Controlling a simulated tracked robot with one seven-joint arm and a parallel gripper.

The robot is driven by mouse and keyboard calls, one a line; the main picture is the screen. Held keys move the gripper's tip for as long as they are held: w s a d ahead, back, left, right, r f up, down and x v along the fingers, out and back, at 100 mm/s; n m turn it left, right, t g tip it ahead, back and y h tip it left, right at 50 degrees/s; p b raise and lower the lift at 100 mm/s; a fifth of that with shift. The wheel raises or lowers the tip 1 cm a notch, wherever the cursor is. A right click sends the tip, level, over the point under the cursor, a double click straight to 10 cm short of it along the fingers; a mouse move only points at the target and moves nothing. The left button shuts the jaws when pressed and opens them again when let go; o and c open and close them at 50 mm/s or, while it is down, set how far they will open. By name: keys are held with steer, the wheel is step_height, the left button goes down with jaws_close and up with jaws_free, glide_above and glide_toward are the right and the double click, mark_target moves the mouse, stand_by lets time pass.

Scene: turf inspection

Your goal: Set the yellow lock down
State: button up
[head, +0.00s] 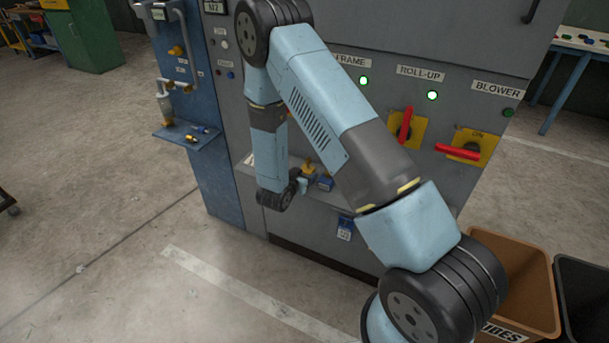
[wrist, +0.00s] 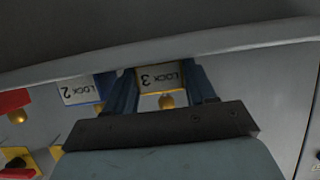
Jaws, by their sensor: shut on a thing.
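The yellow lock (wrist: 162,90), labelled "LOCK 3", sits between the two blue fingers of my gripper (wrist: 163,88) in the wrist view. My gripper is shut on it. The label reads upside down, and a brass knob shows at the lock's edge. In the head view the yellow lock (head: 308,168) is small, beside the end of my arm, at the ledge (head: 372,208) on the grey cabinet's front. I cannot tell whether the lock touches the ledge. My fingers are hard to make out in the head view.
A blue lock (wrist: 82,90) labelled "LOCK 2" is close beside the fingers, with a red lock (wrist: 12,101) further left. The grey cabinet (head: 345,95) has red-handled switches (head: 457,152) on yellow plates. A brown bin (head: 525,265) stands at the lower right.

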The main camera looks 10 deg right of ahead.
steer(key=o, duration=1)
steer(key=shift+o, duration=0.2)
